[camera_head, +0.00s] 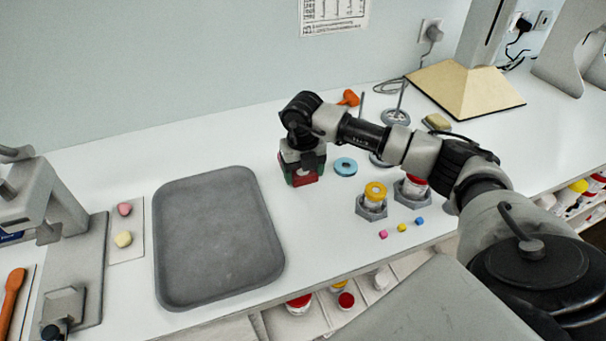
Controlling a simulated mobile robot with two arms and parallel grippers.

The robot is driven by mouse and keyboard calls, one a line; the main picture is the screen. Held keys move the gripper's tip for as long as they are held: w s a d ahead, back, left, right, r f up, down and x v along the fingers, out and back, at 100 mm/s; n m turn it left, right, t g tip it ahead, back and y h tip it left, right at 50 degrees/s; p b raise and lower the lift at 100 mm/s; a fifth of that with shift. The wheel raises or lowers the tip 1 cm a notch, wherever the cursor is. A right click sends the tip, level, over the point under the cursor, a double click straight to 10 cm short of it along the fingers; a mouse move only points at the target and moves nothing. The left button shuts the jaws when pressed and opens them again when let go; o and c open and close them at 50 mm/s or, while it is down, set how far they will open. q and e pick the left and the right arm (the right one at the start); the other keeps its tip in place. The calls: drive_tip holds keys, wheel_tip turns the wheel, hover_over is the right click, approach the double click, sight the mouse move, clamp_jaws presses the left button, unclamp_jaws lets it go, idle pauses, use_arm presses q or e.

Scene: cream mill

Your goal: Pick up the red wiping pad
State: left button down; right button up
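A red block-like thing (306,179), which looks like the red wiping pad, is on the white bench to the right of the grey tray. Dark green shows beside the red. My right gripper (302,165) points down directly over it, at or touching its top. The gripper and wrist hide much of the pad, and I cannot tell whether the fingers are closed on it. My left gripper is not in view.
The empty grey tray (218,240) lies left of the pad. A blue ring (345,166), a yellow-topped jar (375,193) and small coloured cubes (402,227) are to the right. An orange-handled tool (348,98) lies behind my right arm.

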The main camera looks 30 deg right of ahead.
drive_tip(key=shift+c, duration=1)
drive_tip(key=shift+r, duration=0.1)
